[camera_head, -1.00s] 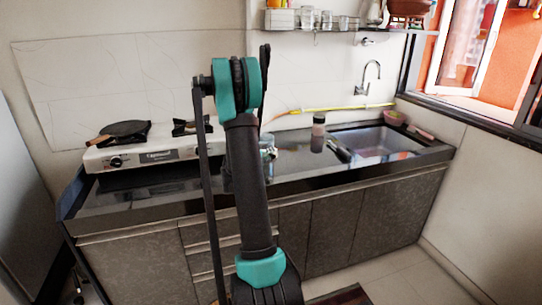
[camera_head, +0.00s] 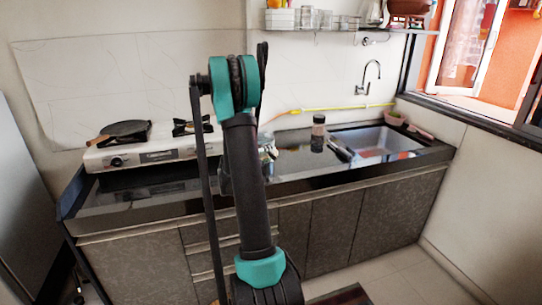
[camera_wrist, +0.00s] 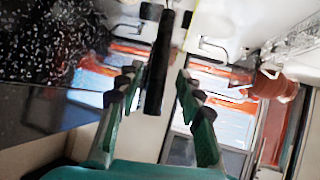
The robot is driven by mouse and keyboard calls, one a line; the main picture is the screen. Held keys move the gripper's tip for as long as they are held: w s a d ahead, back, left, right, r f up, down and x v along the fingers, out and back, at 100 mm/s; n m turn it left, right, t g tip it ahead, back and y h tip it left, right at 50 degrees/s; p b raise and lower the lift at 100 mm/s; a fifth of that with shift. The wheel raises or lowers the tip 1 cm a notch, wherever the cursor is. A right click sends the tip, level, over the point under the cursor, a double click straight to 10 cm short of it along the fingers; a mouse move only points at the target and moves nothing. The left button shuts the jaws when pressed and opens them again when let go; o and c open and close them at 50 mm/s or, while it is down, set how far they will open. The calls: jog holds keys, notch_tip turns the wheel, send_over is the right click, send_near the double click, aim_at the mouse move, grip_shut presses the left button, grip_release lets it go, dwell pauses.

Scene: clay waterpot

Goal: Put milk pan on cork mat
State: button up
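My gripper (camera_wrist: 158,72) shows in the wrist view with two teal, dark-tipped fingers spread apart. A long dark bar (camera_wrist: 157,75), like a handle, lies between them with a visible gap on each side. I cannot tell whether it belongs to the milk pan. In the head view my arm hides the gripper and part of the counter behind it. A small shiny thing (camera_head: 270,150) shows just right of my arm on the counter; I cannot tell what it is. I cannot make out the cork mat in either view.
A white stove (camera_head: 150,152) with a dark pan (camera_head: 126,129) stands at the left of the counter (camera_head: 140,192). A dark jar (camera_head: 318,128) stands before the sink (camera_head: 375,140). A shelf (camera_head: 320,29) hangs above, and a window is at the right.

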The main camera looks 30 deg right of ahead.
jog(key=v, duration=1)
jog(key=w+a+r+n+t+y, duration=0.3)
jog(key=w+a+r+n+t, duration=0.2)
jog(key=a+r+n+t, duration=0.65)
jog(key=s+a+r+n+y, duration=0.2)
jog(key=a+n+y, duration=0.8)
jog(key=a+y, duration=0.15)
jog(key=s+a+f+n+g+y, duration=0.3)
jog(key=s+a+f+n+g, duration=0.3)
jog(key=s+a+f, duration=0.4)
jog(key=s+d+f+n+g+h, duration=0.1)
jog(key=s+d+f+n+g, duration=0.1)
jog(key=s+f, duration=0.4)
jog(key=s+d+f+n+g+h, duration=0.2)
jog(key=s+d+f+g, duration=0.2)
jog(key=s, duration=1)
notch_tip(320, 180, down, 3)
jog(key=shift+f+n+g, duration=0.1)
jog(key=shift+n+g, duration=0.25)
jog(key=shift+g, duration=0.1)
